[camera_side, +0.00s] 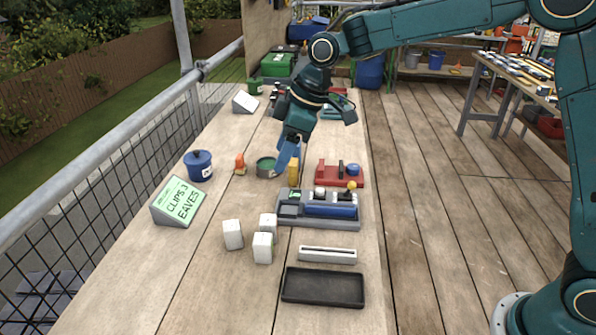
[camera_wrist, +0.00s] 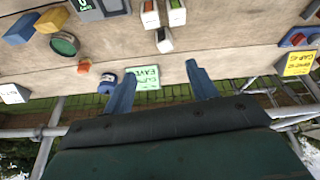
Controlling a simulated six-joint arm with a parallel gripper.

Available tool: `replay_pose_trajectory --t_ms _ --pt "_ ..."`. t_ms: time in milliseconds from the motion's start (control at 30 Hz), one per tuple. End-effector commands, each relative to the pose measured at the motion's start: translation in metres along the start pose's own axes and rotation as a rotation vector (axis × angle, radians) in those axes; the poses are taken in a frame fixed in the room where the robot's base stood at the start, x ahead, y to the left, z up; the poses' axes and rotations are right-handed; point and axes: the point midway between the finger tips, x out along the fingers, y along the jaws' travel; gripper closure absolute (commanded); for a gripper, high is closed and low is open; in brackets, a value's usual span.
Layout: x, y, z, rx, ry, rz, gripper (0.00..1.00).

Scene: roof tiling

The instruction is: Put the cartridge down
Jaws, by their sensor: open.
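My gripper (camera_side: 286,158) is open over the middle of the bench; in the wrist view its two blue fingers (camera_wrist: 160,78) stand wide apart with nothing between them. No thing is plainly marked as the cartridge, so I cannot tell which it is. A yellow block (camera_side: 293,170) is just below the fingers in the side view; it shows at the upper left of the wrist view (camera_wrist: 52,18), outside the fingers. A long blue piece (camera_side: 332,211) lies in that holder.
A green tin (camera_side: 266,168), an orange piece (camera_side: 240,164) and a blue pot (camera_side: 199,166) stand near the gripper. The sign "CLIPS 3 EAVES" (camera_side: 178,202) is at left. A red holder (camera_side: 340,175), white slotted bar (camera_side: 327,255) and black tray (camera_side: 322,288) line the right side. The near left bench is clear.

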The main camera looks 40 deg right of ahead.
Motion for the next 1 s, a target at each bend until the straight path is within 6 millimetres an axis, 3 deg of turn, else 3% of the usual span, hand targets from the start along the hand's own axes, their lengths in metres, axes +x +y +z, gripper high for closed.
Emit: replay_pose_trajectory --t_ms 33,200,500,800,1000 --pt "-0.016 -0.003 0.007 0.028 0.002 0.017 0.42" --pt "-0.057 -0.015 0.033 0.123 0.003 0.063 0.42" --pt "-0.117 -0.044 0.087 0.294 0.011 0.142 0.42" --pt "-0.157 -0.081 0.147 0.469 0.030 0.220 0.42" --pt "-0.172 -0.108 0.190 0.586 0.047 0.268 0.42"
